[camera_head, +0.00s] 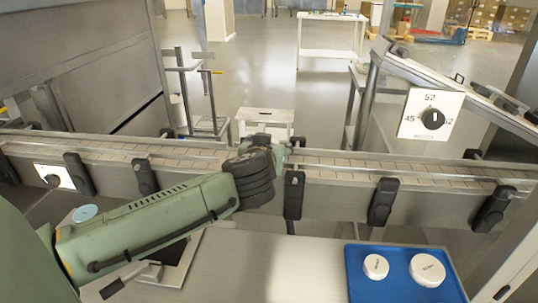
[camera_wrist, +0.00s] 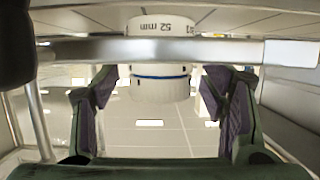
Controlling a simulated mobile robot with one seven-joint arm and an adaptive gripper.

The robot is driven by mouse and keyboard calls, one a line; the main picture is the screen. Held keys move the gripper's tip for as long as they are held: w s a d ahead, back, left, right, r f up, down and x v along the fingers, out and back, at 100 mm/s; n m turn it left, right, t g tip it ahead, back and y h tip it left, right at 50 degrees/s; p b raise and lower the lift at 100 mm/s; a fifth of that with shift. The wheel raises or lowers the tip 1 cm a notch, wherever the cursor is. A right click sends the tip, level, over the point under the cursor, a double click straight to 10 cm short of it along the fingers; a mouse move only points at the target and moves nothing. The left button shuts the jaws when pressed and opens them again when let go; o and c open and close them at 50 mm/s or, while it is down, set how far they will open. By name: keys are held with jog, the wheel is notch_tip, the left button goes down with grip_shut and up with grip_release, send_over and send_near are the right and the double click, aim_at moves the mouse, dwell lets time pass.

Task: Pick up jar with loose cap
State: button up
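A white jar (camera_wrist: 160,88) shows in the wrist view, with a thin blue line around it. A "52 mm" label, upside down in the picture, is on its white upper part, and a metal rail crosses in front of it. My gripper (camera_wrist: 160,95) is open, with one finger on each side of the jar. Gaps show between fingers and jar, so I see no contact. In the head view my green arm reaches over the conveyor (camera_head: 345,163), and its wrist hides the jar and the fingers. I cannot tell whether the cap is loose.
A blue tray (camera_head: 362,284) at the lower right holds two white round pieces, a smaller (camera_head: 376,266) and a larger (camera_head: 427,270). A dial panel (camera_head: 430,114) with size numbers stands at right. Black clamps line the conveyor's near side.

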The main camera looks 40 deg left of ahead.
jog(key=shift+c, duration=0.5)
jog(key=c, duration=1.2)
jog(key=shift+r, duration=0.1)
